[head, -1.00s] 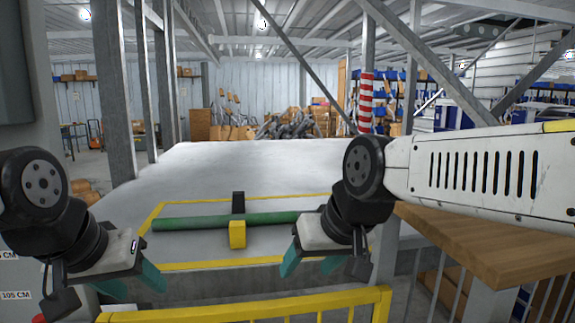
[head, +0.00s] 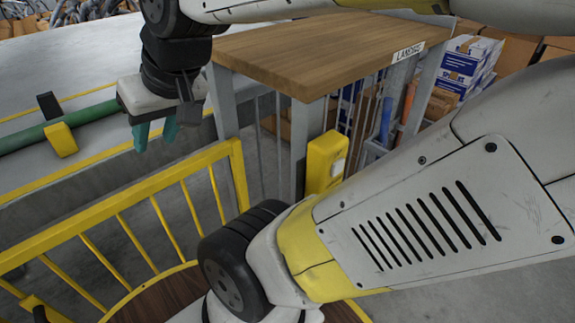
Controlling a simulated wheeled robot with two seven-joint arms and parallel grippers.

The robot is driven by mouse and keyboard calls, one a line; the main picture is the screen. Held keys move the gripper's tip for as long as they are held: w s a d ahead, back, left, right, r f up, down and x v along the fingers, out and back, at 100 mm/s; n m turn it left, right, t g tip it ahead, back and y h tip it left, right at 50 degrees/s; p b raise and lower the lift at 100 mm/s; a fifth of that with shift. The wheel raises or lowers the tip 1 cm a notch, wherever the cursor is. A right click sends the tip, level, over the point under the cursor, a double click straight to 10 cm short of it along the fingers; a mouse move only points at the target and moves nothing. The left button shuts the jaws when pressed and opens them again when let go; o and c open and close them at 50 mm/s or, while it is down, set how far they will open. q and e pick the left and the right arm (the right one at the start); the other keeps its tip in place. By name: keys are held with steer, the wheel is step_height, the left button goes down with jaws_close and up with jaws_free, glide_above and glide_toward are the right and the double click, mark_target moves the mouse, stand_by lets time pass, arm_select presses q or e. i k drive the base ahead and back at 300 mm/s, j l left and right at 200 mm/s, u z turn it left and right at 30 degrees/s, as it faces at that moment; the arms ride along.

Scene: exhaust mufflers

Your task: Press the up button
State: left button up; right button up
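A yellow control box (head: 325,158) is fixed upright to a grey post below the wooden top, near the middle of the head view. A pale panel shows on its right-hand face, but I cannot make out separate buttons or an up mark. My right gripper (head: 155,136) is at the upper left, pointing down. Its two teal fingers are apart with nothing between them. It is left of the yellow box and clear of it. My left gripper is outside the view.
A yellow railing (head: 120,215) runs across the left. A green bar (head: 85,116) lies on the grey platform at left. Boxes (head: 465,65) are stacked at the back right. My arm links cover the lower right.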

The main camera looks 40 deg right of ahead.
mark_target(337, 167)
steer(key=j+z, duration=0.1)
steer(key=z, duration=0.3)
steer(key=j+z, duration=0.1)
steer(key=z, duration=0.3)
steer(key=k+z, duration=0.1)
steer(key=z, duration=0.35)
steer(key=i+l+z, duration=0.15)
steer(key=z, duration=0.9)
steer(key=k+l+z, duration=0.1)
steer(key=k+z, duration=0.2)
steer(key=k+l+z, duration=0.3)
steer(key=k, duration=0.15)
steer(key=j, duration=0.1)
